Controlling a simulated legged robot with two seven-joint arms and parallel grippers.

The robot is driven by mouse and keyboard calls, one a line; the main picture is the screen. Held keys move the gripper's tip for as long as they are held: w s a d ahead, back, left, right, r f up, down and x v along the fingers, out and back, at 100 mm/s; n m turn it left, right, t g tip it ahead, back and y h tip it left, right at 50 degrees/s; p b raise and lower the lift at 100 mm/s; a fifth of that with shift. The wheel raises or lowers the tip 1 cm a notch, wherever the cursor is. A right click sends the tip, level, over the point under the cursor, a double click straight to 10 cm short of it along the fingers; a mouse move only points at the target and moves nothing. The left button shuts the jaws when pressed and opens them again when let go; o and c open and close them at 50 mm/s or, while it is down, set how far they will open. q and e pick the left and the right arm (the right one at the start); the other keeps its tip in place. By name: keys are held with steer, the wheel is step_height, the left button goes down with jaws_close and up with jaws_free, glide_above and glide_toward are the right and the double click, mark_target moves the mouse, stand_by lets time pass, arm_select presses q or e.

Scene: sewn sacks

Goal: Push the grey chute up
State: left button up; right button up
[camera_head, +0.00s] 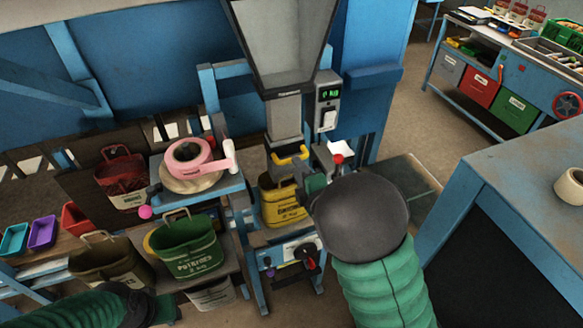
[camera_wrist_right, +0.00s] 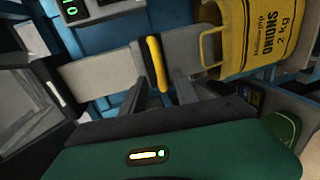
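The grey chute (camera_head: 285,118) hangs below the large grey hopper (camera_head: 284,40). A yellow handle (camera_head: 291,153) sits at its lower end. In the right wrist view the chute (camera_wrist_right: 98,74) lies sideways, with the yellow handle (camera_wrist_right: 157,62) across its end. My right gripper (camera_wrist_right: 161,82) is open, its two fingers apart on either side of the handle's near end; contact cannot be told. In the head view my right wrist hides most of that gripper. My left gripper (camera_head: 158,308) is low at the left, apart from the chute; its fingers are unclear.
A yellow onions sack (camera_head: 283,204) hangs below the chute. A scale display (camera_head: 328,94) is beside it at the right. Pink tape (camera_head: 188,156) lies on a blue stand at the left, above a green potatoes sack (camera_head: 186,248). A blue bench (camera_head: 520,175) stands at the right.

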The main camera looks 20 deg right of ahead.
mark_target(288, 162)
steer(key=x, duration=0.6)
steer(key=shift+w+a+f, duration=0.1)
steer(key=shift+w+f, duration=0.05)
steer(key=shift+w, duration=0.05)
steer(key=shift+s, duration=0.1)
jaws_close()
stand_by(0.9)
